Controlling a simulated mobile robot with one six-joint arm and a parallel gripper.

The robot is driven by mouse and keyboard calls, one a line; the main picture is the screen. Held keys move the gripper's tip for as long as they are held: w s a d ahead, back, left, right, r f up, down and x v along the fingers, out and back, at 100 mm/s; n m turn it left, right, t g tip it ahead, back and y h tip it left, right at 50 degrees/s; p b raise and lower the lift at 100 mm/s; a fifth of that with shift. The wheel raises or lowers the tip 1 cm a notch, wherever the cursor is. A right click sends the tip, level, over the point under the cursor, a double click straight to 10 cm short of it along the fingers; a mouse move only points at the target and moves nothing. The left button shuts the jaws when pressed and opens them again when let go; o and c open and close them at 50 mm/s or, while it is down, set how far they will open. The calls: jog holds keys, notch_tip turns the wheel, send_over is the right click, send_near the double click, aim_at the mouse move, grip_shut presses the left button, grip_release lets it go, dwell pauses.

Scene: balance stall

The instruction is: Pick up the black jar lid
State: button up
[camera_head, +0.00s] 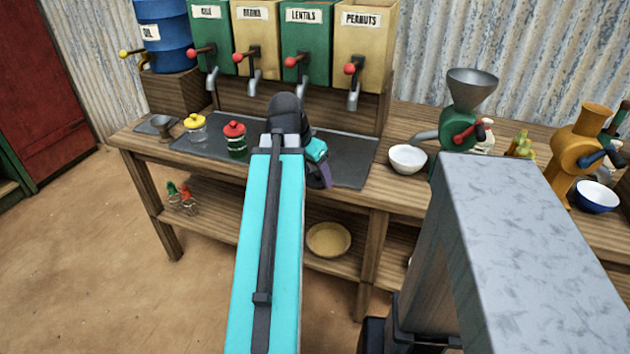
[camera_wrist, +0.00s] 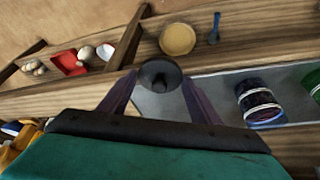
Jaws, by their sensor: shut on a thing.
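The black jar lid (camera_wrist: 160,74) is a round dark disc between the tips of my gripper's two purple fingers in the wrist view. My gripper (camera_wrist: 161,88) is shut on it. The wrist view does not show clearly whether the lid is clear of the worktop. In the head view my gripper (camera_head: 320,178) hangs over the right part of the dark mat, near the table's front edge, and I cannot make out the lid there.
A yellow-lidded jar (camera_head: 196,128) and a red-lidded jar (camera_head: 235,139) stand left of my arm. Dispensers with taps (camera_head: 305,45) line the back. A white bowl (camera_head: 407,158) and a grinder (camera_head: 460,130) stand to the right. A tan bowl (camera_head: 328,239) is on the lower shelf.

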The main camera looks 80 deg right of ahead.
aim_at(318, 187)
jog(key=shift+a+f+b, duration=0.2)
jog(key=shift+f+b, duration=0.05)
jog(key=shift+b, duration=0.55)
jog(key=shift+a+b, duration=0.4)
jog(key=shift+b, duration=0.5)
jog(key=shift+s+a+r, duration=0.2)
jog(key=shift+a, duration=0.45)
jog(key=shift+s+a+r, duration=0.15)
jog(key=shift+a, duration=0.45)
jog(key=shift+w, duration=0.15)
